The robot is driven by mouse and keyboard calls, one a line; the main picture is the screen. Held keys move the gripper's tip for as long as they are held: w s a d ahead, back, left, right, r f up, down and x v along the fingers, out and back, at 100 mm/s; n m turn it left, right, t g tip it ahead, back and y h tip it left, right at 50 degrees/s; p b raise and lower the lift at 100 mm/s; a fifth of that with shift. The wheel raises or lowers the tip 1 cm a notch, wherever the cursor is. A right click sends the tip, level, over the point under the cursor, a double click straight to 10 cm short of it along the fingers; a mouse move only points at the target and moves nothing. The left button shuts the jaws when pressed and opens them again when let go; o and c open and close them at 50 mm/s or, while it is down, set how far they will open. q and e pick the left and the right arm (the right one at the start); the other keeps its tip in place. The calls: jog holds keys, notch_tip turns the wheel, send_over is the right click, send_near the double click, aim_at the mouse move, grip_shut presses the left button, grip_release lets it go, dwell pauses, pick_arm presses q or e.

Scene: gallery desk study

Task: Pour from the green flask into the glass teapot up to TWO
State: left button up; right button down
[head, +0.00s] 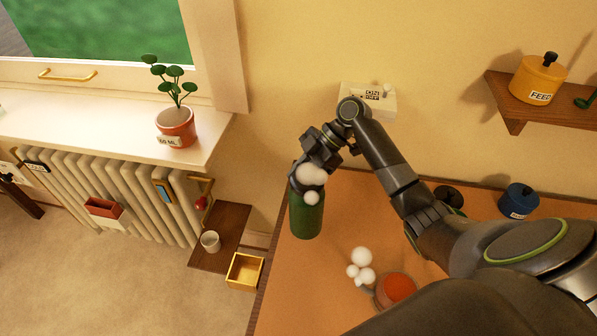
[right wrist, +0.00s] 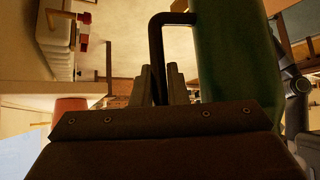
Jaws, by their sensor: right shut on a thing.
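The green flask (head: 306,218) is near the left edge of the orange desk in the head view and looks roughly upright. My right gripper (head: 306,180) is at its top, shut on its dark handle. White puffs partly cover the flask's top. In the right wrist view the flask (right wrist: 230,50) stands to the right, with the handle between the fingers of my right gripper (right wrist: 162,78). I cannot tell whether its base touches the desk. A round vessel with a red-orange top (head: 398,288), perhaps the teapot, is partly hidden by my arm; no level marks are readable. My left gripper is out of view.
White balls or puffs (head: 361,268) are beside the round vessel. A blue pot (head: 518,201) stands farther back on the desk (head: 330,265). A white switch box (head: 368,100) is on the wall.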

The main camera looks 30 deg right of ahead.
jog(key=shift+f+b, duration=2.2)
jog(key=shift+f, duration=0.8)
jog(key=shift+f+b, duration=0.5)
jog(key=shift+f, duration=0.1)
jog(key=c, duration=1.3)
grip_release()
jog(key=shift+c, duration=0.2)
jog(key=shift+d, duration=0.1)
